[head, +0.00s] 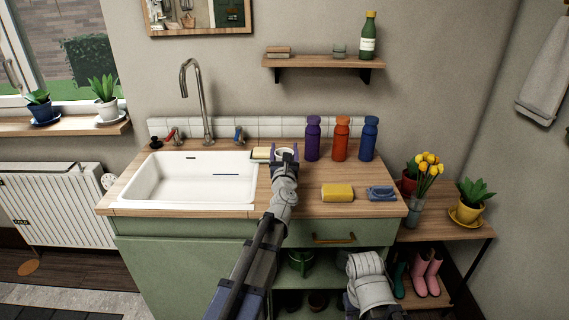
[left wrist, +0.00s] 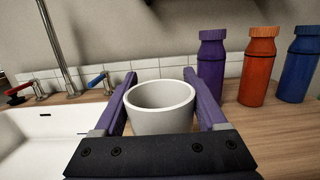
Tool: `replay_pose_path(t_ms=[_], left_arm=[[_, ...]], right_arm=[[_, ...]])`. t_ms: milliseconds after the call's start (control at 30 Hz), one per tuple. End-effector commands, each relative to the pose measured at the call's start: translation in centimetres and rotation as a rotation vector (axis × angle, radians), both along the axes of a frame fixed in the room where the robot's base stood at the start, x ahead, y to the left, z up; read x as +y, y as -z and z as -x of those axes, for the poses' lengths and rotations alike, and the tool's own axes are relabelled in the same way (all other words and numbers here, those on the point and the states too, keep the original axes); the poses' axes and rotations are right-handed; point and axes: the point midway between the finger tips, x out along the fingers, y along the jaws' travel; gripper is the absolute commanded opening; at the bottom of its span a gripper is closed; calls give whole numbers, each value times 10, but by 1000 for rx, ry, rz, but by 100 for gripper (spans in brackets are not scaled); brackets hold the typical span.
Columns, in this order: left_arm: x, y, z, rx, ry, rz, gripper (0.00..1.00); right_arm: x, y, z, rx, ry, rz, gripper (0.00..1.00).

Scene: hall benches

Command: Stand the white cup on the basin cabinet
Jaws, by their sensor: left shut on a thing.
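The white cup (left wrist: 160,105) is between the purple fingers of my left gripper (left wrist: 163,100) in the left wrist view, and the fingers are shut on it. In the head view the cup (head: 285,151) is partly hidden by the gripper (head: 285,156). It is upright over the wooden top of the green basin cabinet (head: 365,208), right of the white sink. The cup's base is hidden, so I cannot tell whether it touches the top. Part of my right arm shows at the lower right of the head view, but its gripper does not.
Purple (head: 313,138), orange (head: 341,138) and blue (head: 369,138) bottles stand close right of the cup. A yellow sponge (head: 337,192) and a blue item (head: 381,193) lie nearer the front. The sink (head: 190,180) is left, with a tall tap (head: 206,105) behind. A shelf (head: 322,62) hangs above.

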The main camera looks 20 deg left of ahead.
Motion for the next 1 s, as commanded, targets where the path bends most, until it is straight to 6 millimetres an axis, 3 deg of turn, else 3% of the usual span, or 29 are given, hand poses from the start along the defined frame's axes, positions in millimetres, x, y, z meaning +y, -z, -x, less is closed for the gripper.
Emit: replay_pose_path(t_ms=[300,733,767,1000], left_arm=[[0,37,0,0,0,0,20],[0,40,0,0,0,0,20],[0,40,0,0,0,0,75],[0,38,0,0,0,0,100]], right_arm=[[0,37,0,0,0,0,50],[0,40,0,0,0,0,50],[0,40,0,0,0,0,50],[0,38,0,0,0,0,50]])
